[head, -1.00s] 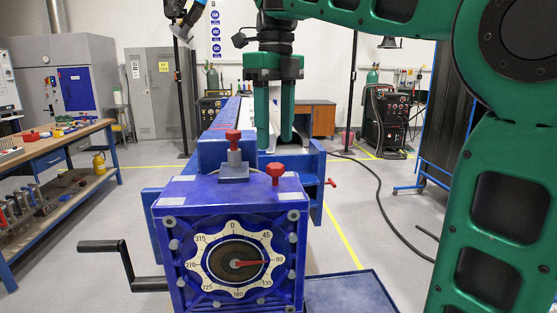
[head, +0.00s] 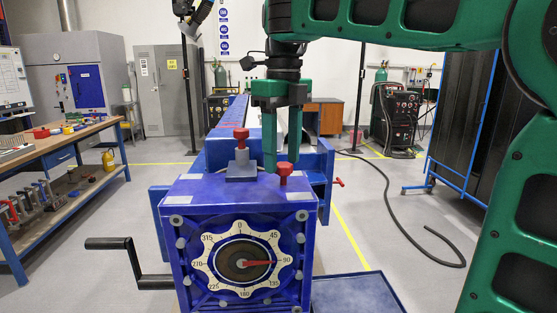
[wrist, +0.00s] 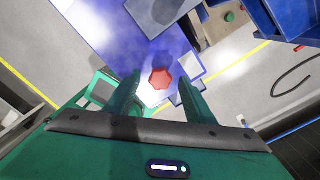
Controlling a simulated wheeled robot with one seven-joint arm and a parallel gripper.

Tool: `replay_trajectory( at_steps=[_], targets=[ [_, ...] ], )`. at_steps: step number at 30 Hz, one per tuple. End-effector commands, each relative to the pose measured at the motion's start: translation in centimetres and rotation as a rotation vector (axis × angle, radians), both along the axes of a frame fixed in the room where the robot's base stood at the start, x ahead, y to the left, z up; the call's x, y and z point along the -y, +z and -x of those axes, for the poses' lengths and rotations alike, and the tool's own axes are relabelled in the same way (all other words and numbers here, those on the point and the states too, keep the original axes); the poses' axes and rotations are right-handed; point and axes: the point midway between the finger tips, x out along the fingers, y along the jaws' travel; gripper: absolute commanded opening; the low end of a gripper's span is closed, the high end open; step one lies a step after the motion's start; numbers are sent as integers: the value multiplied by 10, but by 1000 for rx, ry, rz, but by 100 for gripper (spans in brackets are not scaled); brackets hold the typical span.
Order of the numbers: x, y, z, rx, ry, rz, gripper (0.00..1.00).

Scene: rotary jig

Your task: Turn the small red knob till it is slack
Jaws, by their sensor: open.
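A red lobed knob (head: 284,172) stands upright on the top of the blue jig housing (head: 190,190), near its front right. My gripper (head: 281,163) points down just above this knob, its green fingers apart. In the wrist view the knob (wrist: 160,78) lies between the two open fingers, and no contact with them shows. A second red knob (head: 241,134) sits on a grey block on top of the jig. A third, smaller-looking red knob (head: 339,182) sticks out at the jig's right side. The front dial (head: 244,264) has a red pointer near 90.
A black crank (head: 110,244) sticks out at the jig's left. A blue tray (head: 355,294) lies at the lower right. A workbench (head: 70,145) with tools stands at the left. A black cable (head: 400,222) lies on the floor at the right.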

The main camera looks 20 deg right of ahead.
Motion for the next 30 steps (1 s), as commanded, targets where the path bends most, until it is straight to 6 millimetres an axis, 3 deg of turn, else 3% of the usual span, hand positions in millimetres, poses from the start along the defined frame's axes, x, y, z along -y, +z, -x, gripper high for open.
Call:
replay_trajectory(
  at_steps=[28, 30],
  targets=[
    [14, -15, 0, -1, -21, 2, 49],
    [14, -15, 0, -1, -21, 2, 32]
  ],
)
